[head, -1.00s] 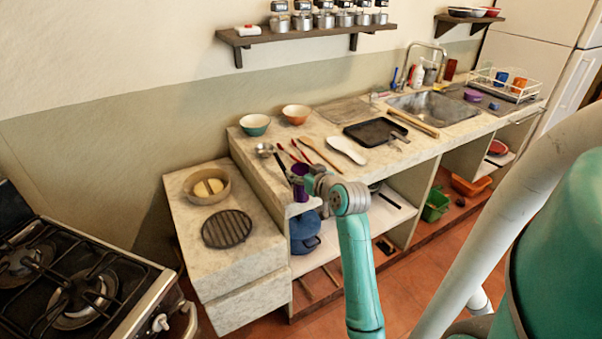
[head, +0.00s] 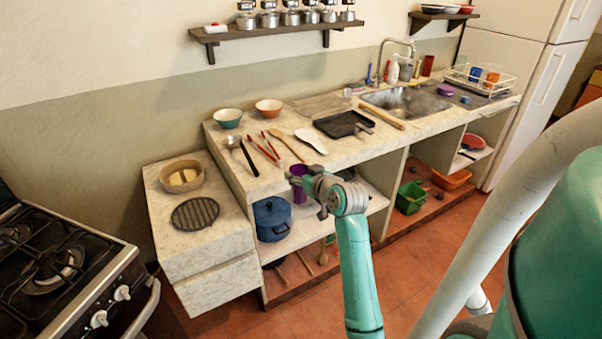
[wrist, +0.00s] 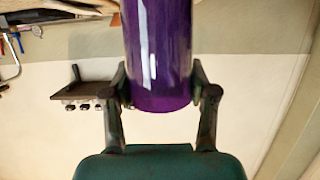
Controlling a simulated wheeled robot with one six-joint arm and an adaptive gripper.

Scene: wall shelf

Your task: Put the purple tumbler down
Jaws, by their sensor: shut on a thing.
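The purple tumbler (head: 299,186) is held by my gripper (head: 308,184) in the head view, in front of the counter's front edge. In the wrist view the tumbler (wrist: 158,55) fills the upper middle, with the two fingers of my gripper (wrist: 160,92) shut on its sides. Its far end is cut off by the frame. In the head view part of the tumbler is hidden behind the gripper. I cannot tell if it touches the counter (head: 262,185); it appears apart from it.
Near the held tumbler lie a ladle (head: 240,152), red-handled utensils (head: 266,147), a wooden spoon (head: 285,144) and a white spoon rest (head: 311,140). A black tray (head: 343,124) and two bowls (head: 228,118) stand farther back. A blue pot (head: 272,218) sits on the shelf below.

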